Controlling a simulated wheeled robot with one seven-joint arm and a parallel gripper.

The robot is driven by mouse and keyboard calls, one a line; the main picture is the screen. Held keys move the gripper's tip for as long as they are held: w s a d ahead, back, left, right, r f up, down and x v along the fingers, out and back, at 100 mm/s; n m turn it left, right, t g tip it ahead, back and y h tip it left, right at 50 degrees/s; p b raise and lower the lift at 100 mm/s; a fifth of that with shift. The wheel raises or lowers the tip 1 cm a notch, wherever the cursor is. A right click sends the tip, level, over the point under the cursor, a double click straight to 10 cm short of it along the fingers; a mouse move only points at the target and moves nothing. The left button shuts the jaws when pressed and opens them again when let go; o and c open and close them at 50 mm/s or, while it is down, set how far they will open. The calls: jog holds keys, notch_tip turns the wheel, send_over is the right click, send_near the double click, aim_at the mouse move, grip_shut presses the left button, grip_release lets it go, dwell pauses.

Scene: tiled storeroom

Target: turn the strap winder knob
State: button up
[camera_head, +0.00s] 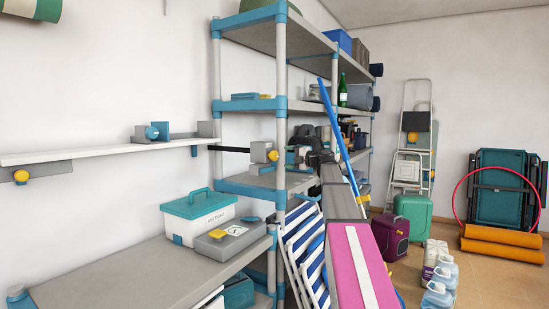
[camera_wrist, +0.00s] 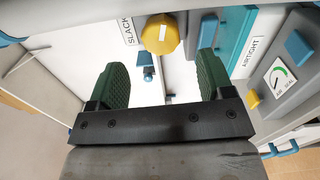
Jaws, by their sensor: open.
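The strap winder is a grey box (camera_head: 259,151) with a yellow knob (camera_head: 272,155), at the end of a black strap (camera_head: 229,149) beside the shelf post. In the wrist view the yellow knob (camera_wrist: 161,34) is at top centre, next to a label reading SLACK (camera_wrist: 129,27). My gripper (camera_wrist: 163,62) is open, its two dark green fingers apart with nothing held between them. The knob appears ahead of the gap between the fingers, with no visible contact. In the head view my dark wrist is just right of the winder, and the fingers are hard to make out.
A white-and-teal box (camera_head: 198,215) and a grey case with a dial (camera_head: 230,240) stand on the lower surface below the winder. A second yellow knob (camera_head: 21,177) hangs under the wall shelf (camera_head: 90,153) at left.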

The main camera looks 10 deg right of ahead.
aim_at(277, 156)
jog(key=x, duration=0.7)
jog(key=shift+w+a, duration=0.25)
jog(key=c, duration=0.9)
